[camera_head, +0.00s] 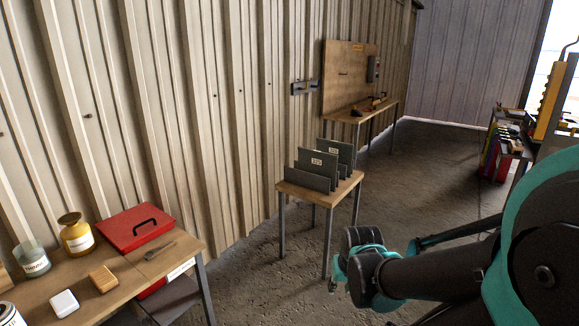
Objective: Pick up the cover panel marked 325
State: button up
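Several dark grey panels stand upright in a rack (311,182) on a small wooden table. The nearer tall cover panel (313,171) carries a white label that seems to read 325. Another tall panel (346,157) stands behind it to the right; its label is too small to read surely. My gripper (335,278) is at the end of my black and teal arm, in front of and below the small table in the picture, apart from the panels. Its fingers are mostly hidden or too small to tell their state.
Shelving is at right. The concrete floor between is clear.

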aim_at(323, 164)
jog(key=i+l+u, duration=0.15)
jog(key=i+l, duration=0.45)
jog(key=i, duration=0.25)
jog(key=i+l+u, duration=0.2)
jog(key=i+l, duration=0.55)
jog(key=i, duration=0.05)
